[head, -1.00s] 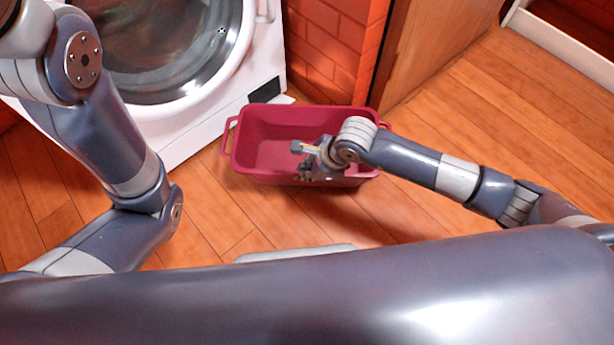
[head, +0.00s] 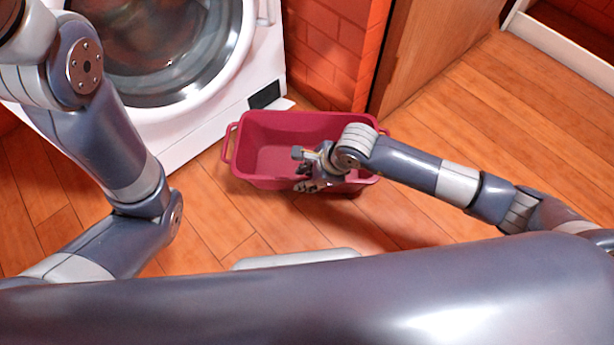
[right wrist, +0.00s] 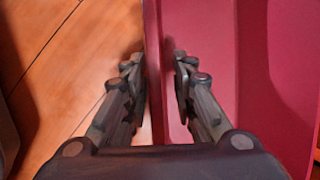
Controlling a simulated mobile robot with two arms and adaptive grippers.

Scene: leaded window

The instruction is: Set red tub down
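The red tub (head: 262,180) is below me in the head view, in front of the washing machine. It is upright and looks empty, and appears to rest on the floor. My right gripper (head: 305,172) is at its near wall, right of the middle. In the right wrist view, the fingers of my right gripper (right wrist: 160,75) stand apart on either side of the tub's wall (right wrist: 154,30), with a gap visible between wall and fingers. The right arm hides part of the tub's right end. My left gripper is out of view.
A white washing machine (head: 215,125) with a round door stands behind the tub at left. A brick wall (head: 325,50) and a wooden panel (head: 430,45) are behind it at right. The wooden floor (head: 450,130) is clear to the right.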

